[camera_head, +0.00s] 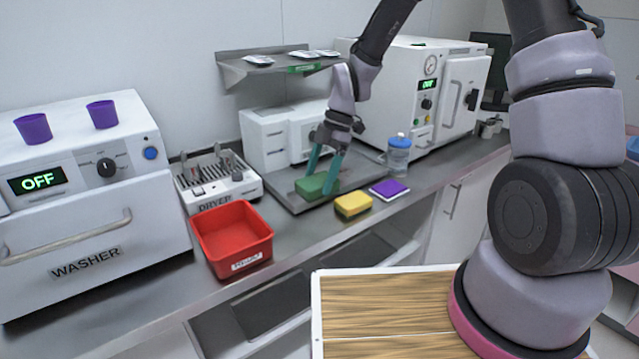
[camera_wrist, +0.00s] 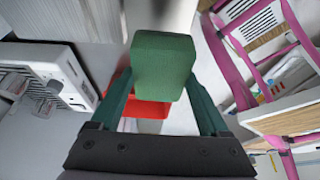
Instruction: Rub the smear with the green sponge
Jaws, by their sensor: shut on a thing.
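The green sponge (camera_head: 314,186) is at the grey tray (camera_head: 290,202) on the counter in the head view. My gripper (camera_head: 322,178) is shut on it, one finger on each side. In the wrist view the green sponge (camera_wrist: 163,66) sits between the two teal fingers of my gripper (camera_wrist: 163,92). Whether the sponge touches the tray is hard to tell. I cannot make out the smear in either view; the sponge and fingers cover part of the tray.
A yellow sponge (camera_head: 353,204) and a purple sponge (camera_head: 389,188) lie right of the tray. A red bin (camera_head: 233,238) and the dryer rack (camera_head: 217,181) stand to the left. A blue-lidded jar (camera_head: 398,155) stands behind right. A shelf (camera_head: 278,66) overhangs the back.

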